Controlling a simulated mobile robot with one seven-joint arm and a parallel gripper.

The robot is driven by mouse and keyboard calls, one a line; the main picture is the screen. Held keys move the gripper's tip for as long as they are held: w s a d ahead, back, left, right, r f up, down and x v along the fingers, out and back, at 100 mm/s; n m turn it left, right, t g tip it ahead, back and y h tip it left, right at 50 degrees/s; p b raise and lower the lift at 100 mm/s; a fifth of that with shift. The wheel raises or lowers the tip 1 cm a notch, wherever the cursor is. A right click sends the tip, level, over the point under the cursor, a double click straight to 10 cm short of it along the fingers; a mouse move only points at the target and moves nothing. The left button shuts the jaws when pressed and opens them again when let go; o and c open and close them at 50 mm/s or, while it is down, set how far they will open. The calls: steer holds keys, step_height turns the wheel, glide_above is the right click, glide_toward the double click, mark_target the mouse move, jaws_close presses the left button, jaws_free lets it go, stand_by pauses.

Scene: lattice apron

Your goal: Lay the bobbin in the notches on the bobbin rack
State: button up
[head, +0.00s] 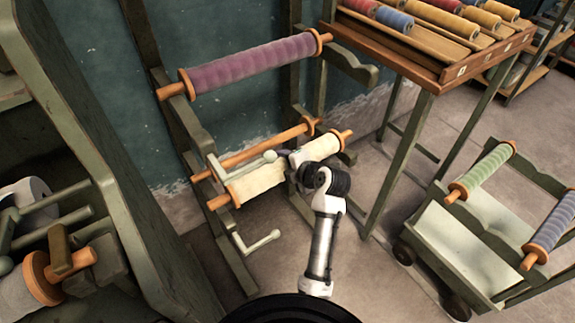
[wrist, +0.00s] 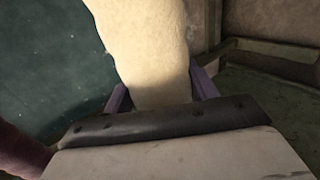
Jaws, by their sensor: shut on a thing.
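The cream bobbin (head: 260,182) has orange wooden ends and lies slanted across the green upright frame by the wall. My gripper (head: 297,163) is shut on it near its right part. In the wrist view the cream bobbin (wrist: 150,50) runs between the two purple fingers (wrist: 162,92). The green frame (head: 192,125), which looks like the bobbin rack, bears a purple bobbin (head: 255,63) on its upper arms. A thin orange rod (head: 262,147) lies just behind the cream bobbin. Whether the cream bobbin's ends touch the frame's notches I cannot tell.
Pale crank handles (head: 262,240) jut from the frame. A low green cart (head: 470,245) at right carries a green bobbin (head: 482,172) and a blue bobbin (head: 552,225). A wooden spool table (head: 440,65) stands behind. A large green machine (head: 110,180) fills the left.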

steer(key=shift+f+b, duration=1.2)
steer(key=shift+f+b, duration=0.75)
steer(key=shift+b, duration=0.5)
stand_by(0.5)
steer(key=o, duration=1.3)
steer(key=shift+o, duration=0.4)
steer(key=shift+f, duration=0.1)
steer(key=v, duration=1.4)
steer(key=shift+b, duration=0.3)
